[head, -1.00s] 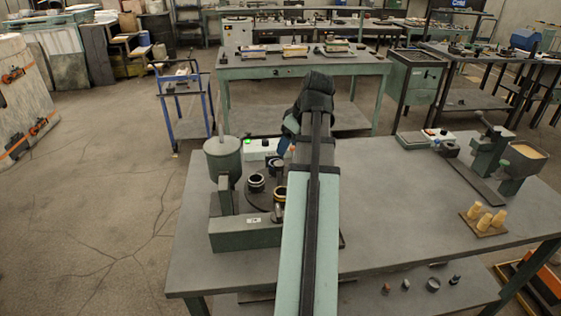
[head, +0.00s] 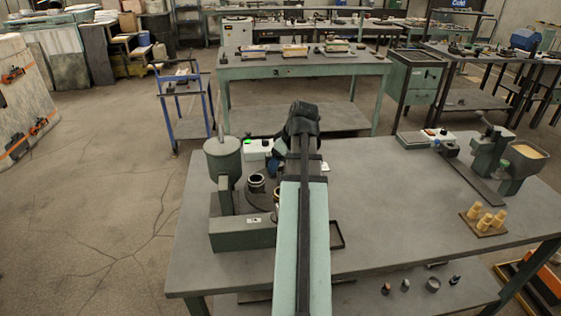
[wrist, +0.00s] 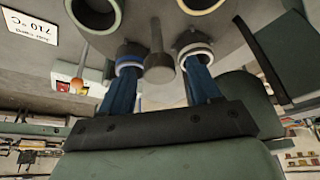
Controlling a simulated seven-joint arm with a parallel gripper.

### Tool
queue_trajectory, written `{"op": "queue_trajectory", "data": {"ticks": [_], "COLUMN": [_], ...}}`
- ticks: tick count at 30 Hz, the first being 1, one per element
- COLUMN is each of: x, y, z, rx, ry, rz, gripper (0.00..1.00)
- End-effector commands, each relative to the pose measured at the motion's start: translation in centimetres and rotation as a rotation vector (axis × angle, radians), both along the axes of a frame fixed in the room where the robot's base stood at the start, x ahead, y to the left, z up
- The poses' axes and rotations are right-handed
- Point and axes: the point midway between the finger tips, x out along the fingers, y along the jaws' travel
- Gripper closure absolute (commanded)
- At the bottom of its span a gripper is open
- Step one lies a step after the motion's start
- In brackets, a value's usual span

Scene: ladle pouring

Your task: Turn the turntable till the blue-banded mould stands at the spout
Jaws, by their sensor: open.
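In the wrist view the blue-banded mould (wrist: 130,62) stands on the grey turntable (wrist: 150,12), behind the left finger. A white-banded mould (wrist: 196,49) is behind the right finger. My gripper (wrist: 160,75) is open, its blue fingers apart on either side of a grey peg (wrist: 159,68); I cannot tell whether they touch it. My gripper is hidden there.
A green pot (head: 223,158) on a bracket with a heavy base (head: 243,234) stands left of the turntable. A white box with a green light (head: 256,148) is behind. Yellow pieces on a board (head: 484,220) and a hopper (head: 521,165) are at the right. The table's middle right is clear.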

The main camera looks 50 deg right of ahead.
Motion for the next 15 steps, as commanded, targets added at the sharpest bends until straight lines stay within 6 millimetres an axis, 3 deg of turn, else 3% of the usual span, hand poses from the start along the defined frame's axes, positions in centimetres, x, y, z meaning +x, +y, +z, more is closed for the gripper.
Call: {"op": "queue_trajectory", "data": {"ticks": [5,15], "x": [0.01,0.00], "y": [0.00,0.01], "z": [0.01,0.02], "rx": [0.000,0.000], "ry": [0.000,0.000], "rz": [0.000,0.000], "gripper": [0.38,0.70]}}
